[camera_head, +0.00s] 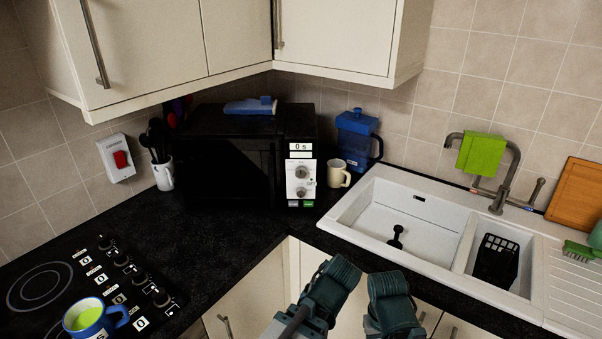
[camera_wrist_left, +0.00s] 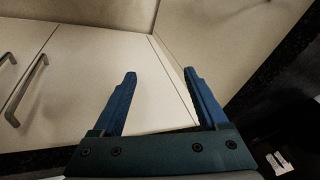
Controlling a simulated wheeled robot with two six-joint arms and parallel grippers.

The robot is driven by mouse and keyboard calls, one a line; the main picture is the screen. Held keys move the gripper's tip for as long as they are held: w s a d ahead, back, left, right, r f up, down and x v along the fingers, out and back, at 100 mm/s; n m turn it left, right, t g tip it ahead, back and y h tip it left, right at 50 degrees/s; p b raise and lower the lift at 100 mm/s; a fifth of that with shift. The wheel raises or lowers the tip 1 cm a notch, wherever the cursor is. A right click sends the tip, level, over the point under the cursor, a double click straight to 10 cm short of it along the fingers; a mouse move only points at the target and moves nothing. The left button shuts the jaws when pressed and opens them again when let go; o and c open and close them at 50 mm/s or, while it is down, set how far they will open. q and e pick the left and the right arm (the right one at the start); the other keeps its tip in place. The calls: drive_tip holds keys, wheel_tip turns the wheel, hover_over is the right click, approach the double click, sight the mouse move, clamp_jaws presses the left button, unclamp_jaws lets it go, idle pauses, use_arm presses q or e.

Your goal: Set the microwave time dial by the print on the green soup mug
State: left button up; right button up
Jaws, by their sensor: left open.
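The black microwave (camera_head: 235,160) stands on the back corner counter in the head view. Its white panel shows a "0 s" display (camera_head: 300,147), with an upper dial (camera_head: 300,172) and a lower dial (camera_head: 301,192). Dial markings are too small to read. A blue mug with green contents (camera_head: 90,319) sits on the hob at bottom left. Part of a print shows at its lower edge, cut off by the frame. My left gripper (camera_head: 332,287) is away from both, low in front of the counter; the left wrist view shows its fingers (camera_wrist_left: 160,74) apart and empty.
The black hob (camera_head: 60,270) with several knobs is at left. A cream mug (camera_head: 338,174) and blue jug (camera_head: 357,138) stand right of the microwave. The white sink (camera_head: 350,225) is at right. Counter before the microwave (camera_head: 230,235) is clear. Cupboards (camera_head: 340,35) hang above.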

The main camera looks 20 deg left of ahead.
use_arm(q)
drive_tip(key=w+a+r+n+t+y+b, duration=0.1)
drive_tip(key=w+a+r+n+t+y, duration=0.4)
drive_tip(key=w+a+r+t, duration=0.6)
drive_tip(key=w+d+r+t+h+b, duration=0.1)
drive_tip(key=w+r+t+h, duration=0.2)
drive_tip(key=w+r, duration=0.3)
drive_tip(key=shift+w+d+r+n+h, duration=0.3)
drive_tip(key=shift+w, duration=0.65)
use_arm(e)
drive_tip(key=shift+f, duration=1.35)
use_arm(q)
drive_tip(key=shift+w, duration=0.1)
